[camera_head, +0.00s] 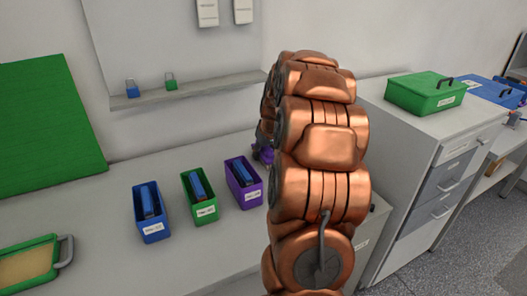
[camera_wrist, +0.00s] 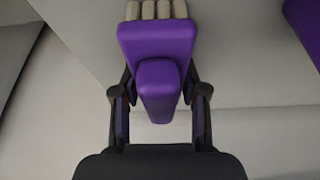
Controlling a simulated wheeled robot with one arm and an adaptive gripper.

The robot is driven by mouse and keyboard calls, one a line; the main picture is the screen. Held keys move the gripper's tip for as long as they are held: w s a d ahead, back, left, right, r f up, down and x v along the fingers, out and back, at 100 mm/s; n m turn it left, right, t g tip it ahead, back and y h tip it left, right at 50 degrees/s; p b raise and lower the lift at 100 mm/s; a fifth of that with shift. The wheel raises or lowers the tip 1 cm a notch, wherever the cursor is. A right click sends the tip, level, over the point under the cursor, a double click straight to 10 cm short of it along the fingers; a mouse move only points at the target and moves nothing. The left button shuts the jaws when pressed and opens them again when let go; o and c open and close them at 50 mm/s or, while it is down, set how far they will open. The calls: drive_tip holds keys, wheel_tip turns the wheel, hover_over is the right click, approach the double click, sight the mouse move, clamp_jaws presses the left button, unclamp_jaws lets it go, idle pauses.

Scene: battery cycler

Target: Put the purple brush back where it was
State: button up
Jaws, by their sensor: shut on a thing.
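The purple brush (camera_wrist: 158,45) has a wide block, a handle pointing back toward my wrist and pale bristle tufts at the far end. My gripper (camera_wrist: 160,88) is shut on it, one finger on each side of the handle. In the head view, a purple bit that looks like the brush (camera_head: 264,154) shows just left of my copper arm, by the back of the counter. My arm hides most of the gripper there. I cannot tell whether the bristles touch the surface.
On the counter stand a blue bin (camera_head: 151,230), a green bin (camera_head: 205,214) and a purple bin (camera_head: 249,197), each holding a blue item. A purple edge (camera_wrist: 305,25) shows in the wrist view. A shelf (camera_head: 185,94) with small padlocks is above. Right of my arm is a cabinet (camera_head: 405,140).

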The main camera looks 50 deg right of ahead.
drive_tip(key=shift+f, duration=0.1)
drive_tip(key=o, duration=1.1)
drive_tip(key=b+v, duration=0.2)
drive_tip(key=v, duration=1)
